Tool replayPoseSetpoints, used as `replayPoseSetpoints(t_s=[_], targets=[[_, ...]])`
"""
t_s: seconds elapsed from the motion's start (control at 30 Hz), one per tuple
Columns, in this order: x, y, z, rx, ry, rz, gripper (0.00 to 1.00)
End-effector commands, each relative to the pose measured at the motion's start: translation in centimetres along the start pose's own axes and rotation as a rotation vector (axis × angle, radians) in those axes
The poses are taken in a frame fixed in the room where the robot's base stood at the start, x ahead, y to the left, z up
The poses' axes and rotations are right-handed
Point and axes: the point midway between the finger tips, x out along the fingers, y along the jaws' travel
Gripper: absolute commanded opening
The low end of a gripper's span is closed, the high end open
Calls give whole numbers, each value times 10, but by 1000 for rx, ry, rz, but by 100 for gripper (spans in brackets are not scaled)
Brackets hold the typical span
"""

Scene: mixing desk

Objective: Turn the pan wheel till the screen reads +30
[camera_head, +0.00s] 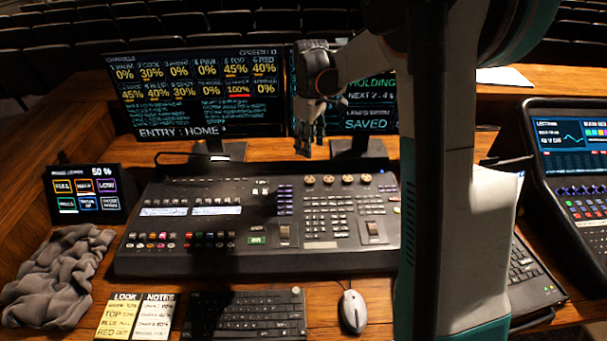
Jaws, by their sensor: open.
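Several small brass wheels sit in a row at the top right of the desk console (255,262). The leftmost wheel (308,180) and the rightmost wheel (365,179) are both in clear view. Their labels are too small to read, so I cannot tell which is the pan wheel. My gripper (304,148) is open and empty, pointing down above and behind the left end of the row, apart from the wheels. The left monitor (200,95) shows percentages and "ENTRY : HOME". The right monitor (370,85) is partly hidden by my arm. I see no pan value that I can read.
A small touch panel (85,194) and a crumpled grey cloth (55,275) lie at the left. Note cards (137,316), a keyboard (245,316) and a mouse (353,311) lie in front. Another console (570,170) stands at the right. My arm covers the console's right side.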

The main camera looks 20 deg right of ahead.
Motion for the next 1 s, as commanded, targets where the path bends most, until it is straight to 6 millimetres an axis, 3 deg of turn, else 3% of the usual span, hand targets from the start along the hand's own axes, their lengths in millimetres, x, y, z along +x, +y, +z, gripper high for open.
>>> replayPoseSetpoints(t_s=[0.6,0.8,1.0], targets=[[111,0,0,2,1,1,49],[128,0,0,2,1,1,49],[131,0,0,2,1,1,49]])
